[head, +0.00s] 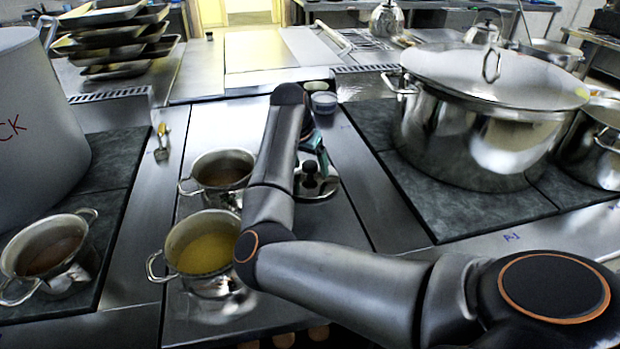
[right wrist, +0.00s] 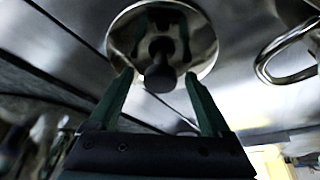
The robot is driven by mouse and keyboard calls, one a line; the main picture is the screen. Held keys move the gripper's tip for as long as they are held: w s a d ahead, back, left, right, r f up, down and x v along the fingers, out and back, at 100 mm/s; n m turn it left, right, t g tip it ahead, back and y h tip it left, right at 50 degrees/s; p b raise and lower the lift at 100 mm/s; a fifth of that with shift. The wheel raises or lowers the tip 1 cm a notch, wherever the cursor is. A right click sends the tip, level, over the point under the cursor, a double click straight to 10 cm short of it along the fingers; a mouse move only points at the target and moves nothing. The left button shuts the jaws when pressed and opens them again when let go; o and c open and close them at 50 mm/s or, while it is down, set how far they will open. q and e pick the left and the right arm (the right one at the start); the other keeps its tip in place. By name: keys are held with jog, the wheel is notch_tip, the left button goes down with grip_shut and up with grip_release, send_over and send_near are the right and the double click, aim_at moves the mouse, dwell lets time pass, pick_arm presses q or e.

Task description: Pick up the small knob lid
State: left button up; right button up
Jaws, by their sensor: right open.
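The small knob lid is a shiny round metal lid (head: 318,187) with a black knob, lying on the steel counter in the middle of the head view, partly hidden by my right arm. In the right wrist view the lid (right wrist: 203,42) shows with its black knob (right wrist: 160,68) between the fingers. My right gripper (right wrist: 160,82) is open, its green fingers on either side of the knob with gaps visible. In the head view the right gripper (head: 318,150) is mostly hidden behind my arm, close to the lid. My left gripper is not in view.
Left of the lid stand a small pot with brown contents (head: 222,173) and a pot of yellow soup (head: 202,246). A large lidded stockpot (head: 470,148) stands at right. A small bowl (head: 324,103) sits behind.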

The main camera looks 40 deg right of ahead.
jog(key=shift+w+d+f, duration=0.1)
jog(key=shift+d+f, duration=0.05)
jog(key=shift+f, duration=0.3)
grip_shut()
dwell(0.4)
